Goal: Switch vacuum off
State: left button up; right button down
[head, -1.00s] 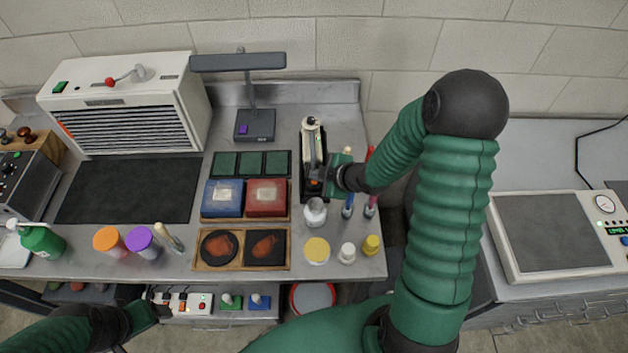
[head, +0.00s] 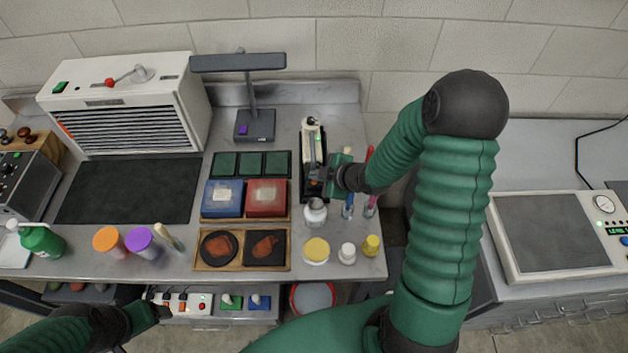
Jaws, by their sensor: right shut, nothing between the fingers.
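A slim white-and-black device (head: 310,135), seemingly the handheld vacuum, lies lengthwise on a black base at the right of the bench. A small orange-red spot, perhaps its switch, shows near its front end. My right gripper (head: 318,174) is over that front part, shut and empty. It hides some of the device, and I cannot tell whether it touches it. My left gripper (head: 160,311) is low at the left, near the white power strip (head: 190,305) with its switches and red light. Its fingers are too dark and small to read.
A lamp (head: 255,125) stands behind. A white flat-topped machine (head: 555,235) with a gauge is far right.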

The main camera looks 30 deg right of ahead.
jog(key=shift+f, duration=0.15)
jog(key=shift+f+b, duration=0.2)
jog(key=shift+b, duration=0.15)
jog(key=shift+s+a, duration=0.15)
jog(key=shift+a, duration=0.1)
jog(key=shift+f, duration=0.2)
dwell(0.3)
jog(key=shift+w+d+r+p, duration=0.25)
jog(key=shift+d+r+p, duration=0.15)
jog(key=shift+r+p, duration=0.25)
